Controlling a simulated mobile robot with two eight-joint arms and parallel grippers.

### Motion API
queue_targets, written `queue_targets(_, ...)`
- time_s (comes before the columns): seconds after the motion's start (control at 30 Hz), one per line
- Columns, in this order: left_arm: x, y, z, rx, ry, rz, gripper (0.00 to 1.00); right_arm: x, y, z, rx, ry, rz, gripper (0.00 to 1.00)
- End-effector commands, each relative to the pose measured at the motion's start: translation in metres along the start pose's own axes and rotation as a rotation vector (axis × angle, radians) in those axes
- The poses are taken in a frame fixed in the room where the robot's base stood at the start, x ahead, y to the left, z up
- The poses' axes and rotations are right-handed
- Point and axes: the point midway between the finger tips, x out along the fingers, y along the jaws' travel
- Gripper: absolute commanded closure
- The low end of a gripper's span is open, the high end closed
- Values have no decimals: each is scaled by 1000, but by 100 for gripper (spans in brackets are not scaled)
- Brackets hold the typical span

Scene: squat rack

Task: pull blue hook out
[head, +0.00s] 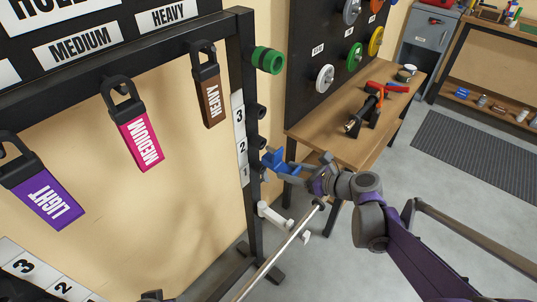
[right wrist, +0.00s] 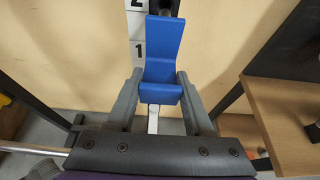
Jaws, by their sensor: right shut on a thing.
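The blue hook (head: 273,159) is at the dark rack upright, beside the labels 1 and 2. In the right wrist view the blue hook (right wrist: 163,50) is a bent blue plate with its lower lip between my fingers. My right gripper (head: 297,171) reaches it from the right and is shut on it. Its two grey fingers also show in the right wrist view (right wrist: 160,95), one on each side of the lip. I cannot tell whether the hook's back still sits in the upright.
A white hook (head: 273,216) and a metal bar (head: 280,252) are just below my right gripper. A green peg (head: 267,60) sticks out higher on the upright. A wooden bench (head: 335,140) with tools stands close on the right. Resistance bands hang at left.

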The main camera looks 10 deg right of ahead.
Motion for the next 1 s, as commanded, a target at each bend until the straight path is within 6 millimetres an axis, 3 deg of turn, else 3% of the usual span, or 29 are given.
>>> queue_targets(1.0, 0, 0, 0, 0, 0, 0, 50, -46, 0, -22, 1, -1, -1, 100)
